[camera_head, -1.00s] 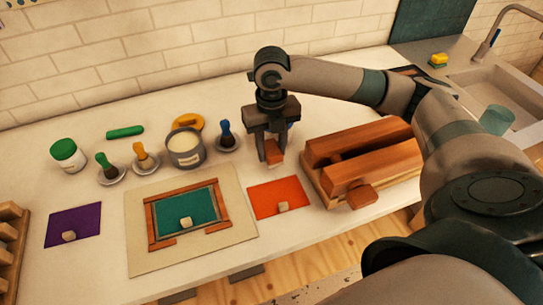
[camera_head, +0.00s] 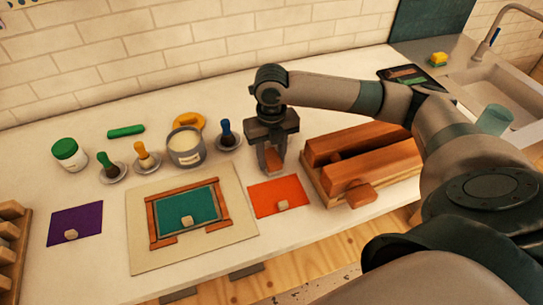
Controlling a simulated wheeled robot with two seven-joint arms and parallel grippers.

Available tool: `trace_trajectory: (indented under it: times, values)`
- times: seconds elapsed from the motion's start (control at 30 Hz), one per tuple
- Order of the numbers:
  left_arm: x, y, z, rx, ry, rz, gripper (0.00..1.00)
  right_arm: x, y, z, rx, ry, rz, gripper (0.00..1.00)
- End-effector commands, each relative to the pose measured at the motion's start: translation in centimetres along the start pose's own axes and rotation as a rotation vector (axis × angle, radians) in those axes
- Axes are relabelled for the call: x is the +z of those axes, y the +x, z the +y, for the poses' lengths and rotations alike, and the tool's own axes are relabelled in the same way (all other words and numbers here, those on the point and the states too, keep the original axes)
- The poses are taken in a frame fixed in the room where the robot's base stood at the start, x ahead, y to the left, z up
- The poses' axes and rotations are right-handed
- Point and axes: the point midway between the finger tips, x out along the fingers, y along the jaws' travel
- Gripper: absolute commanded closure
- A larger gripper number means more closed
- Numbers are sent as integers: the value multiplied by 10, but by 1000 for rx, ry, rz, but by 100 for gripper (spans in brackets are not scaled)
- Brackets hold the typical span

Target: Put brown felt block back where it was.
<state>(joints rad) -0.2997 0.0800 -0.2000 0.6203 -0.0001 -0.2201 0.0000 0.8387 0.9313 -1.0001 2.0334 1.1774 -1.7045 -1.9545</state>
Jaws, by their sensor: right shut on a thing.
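My right gripper (camera_head: 271,166) is shut on a small brown felt block (camera_head: 273,159). It points down just behind the orange sheet (camera_head: 265,198), left of the wooden stand. I cannot tell whether the block touches the counter. The fingers hide part of the block. My left gripper is not in view.
A wooden stand (camera_head: 312,183) with thick reddish-brown bars is close on the right. A tin (camera_head: 186,148) and small blue-, yellow- and green-handled tools on dishes stand to the left. A framed teal panel (camera_head: 190,208) on a beige board and a purple sheet (camera_head: 75,226) lie in front.

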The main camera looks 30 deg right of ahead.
Motion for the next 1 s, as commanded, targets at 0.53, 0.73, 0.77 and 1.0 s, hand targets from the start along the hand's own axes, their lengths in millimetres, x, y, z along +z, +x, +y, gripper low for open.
trace_trajectory:
  times: [0.53,0.73,0.77,1.0]
  values:
    - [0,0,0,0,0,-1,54,0,0,0,0,0,0,47]
    - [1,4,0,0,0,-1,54,1,-13,0,1,2,-3,47]
    - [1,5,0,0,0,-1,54,1,-16,0,1,2,-2,47]
    - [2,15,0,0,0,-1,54,2,-55,0,2,1,-5,47]
